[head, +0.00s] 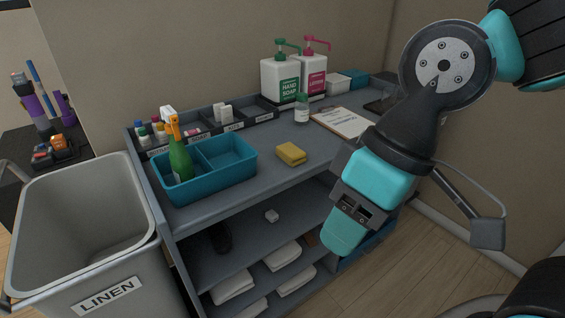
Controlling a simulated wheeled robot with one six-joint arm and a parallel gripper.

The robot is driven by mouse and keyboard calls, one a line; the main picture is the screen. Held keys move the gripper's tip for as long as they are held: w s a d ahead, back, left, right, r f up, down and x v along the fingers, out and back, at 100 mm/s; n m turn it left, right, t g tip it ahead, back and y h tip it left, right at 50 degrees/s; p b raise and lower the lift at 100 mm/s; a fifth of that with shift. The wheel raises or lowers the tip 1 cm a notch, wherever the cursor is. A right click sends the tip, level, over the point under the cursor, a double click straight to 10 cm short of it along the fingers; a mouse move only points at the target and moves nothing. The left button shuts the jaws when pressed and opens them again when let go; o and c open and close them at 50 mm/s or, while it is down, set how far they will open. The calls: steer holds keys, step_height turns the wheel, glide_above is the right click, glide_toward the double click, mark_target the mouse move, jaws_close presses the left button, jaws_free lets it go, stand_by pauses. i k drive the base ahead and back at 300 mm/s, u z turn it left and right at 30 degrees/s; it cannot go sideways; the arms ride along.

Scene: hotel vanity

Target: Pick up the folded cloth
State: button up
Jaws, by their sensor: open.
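A small yellow folded cloth (291,153) lies on the grey cart's top shelf, right of the blue divided caddy. It looks like a thick, flat pad and nothing covers it. My arm reaches in from the upper right and hangs over the cart's right end. One finger of my gripper (488,233) shows to the right of the arm, spread outward, well right of the cloth and apart from it. The other finger is hidden behind the arm. The gripper is open, and I see nothing held.
The blue caddy (224,161) holds a green spray bottle (179,160). Soap pumps (281,79), a small bottle (301,109) and a clipboard (342,122) stand or lie behind the cloth. White folded linens (233,284) fill lower shelves. A linen bin (88,245) stands left. Bare shelf surrounds the cloth.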

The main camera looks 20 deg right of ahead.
mark_target(288, 153)
steer(key=u, duration=0.5)
steer(key=i, duration=0.9)
steer(key=z, duration=0.8)
steer(key=k, duration=1.1)
steer(key=z, duration=0.85)
steer(key=i, duration=0.7)
steer(key=u, duration=0.5)
steer(key=i, duration=0.65)
steer(key=u, duration=0.7)
